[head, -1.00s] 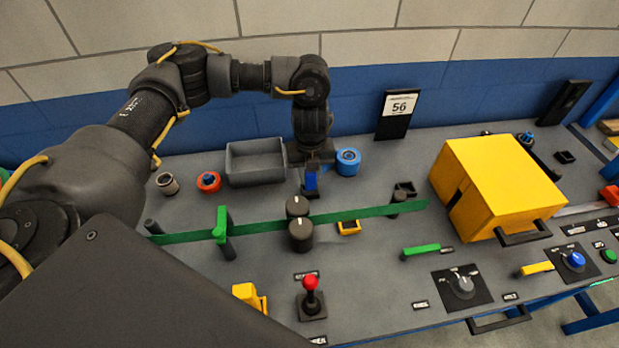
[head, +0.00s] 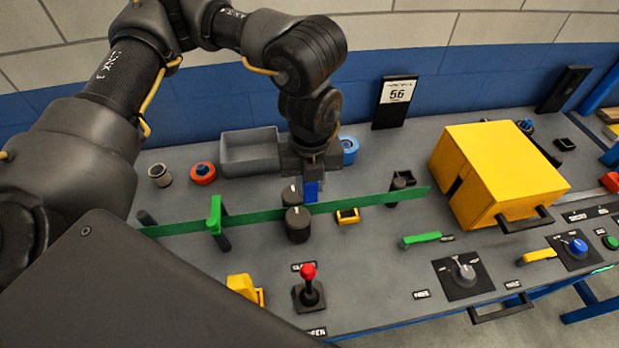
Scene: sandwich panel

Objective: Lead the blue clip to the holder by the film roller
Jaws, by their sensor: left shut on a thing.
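The blue clip (head: 311,192) hangs below my left gripper (head: 310,178), which is shut on it. It is just behind the green film strip (head: 375,199), close to the right of the black film rollers (head: 297,222). I cannot tell whether the clip touches the strip. A small yellow holder (head: 347,216) sits on the table right of the rollers, in front of the strip. Another small black holder (head: 403,180) stands behind the strip further right. My right gripper is not in view.
A green clamp (head: 215,215) is on the strip at left. A yellow box (head: 499,172) stands at right. A red-knobbed lever (head: 309,284) is in front.

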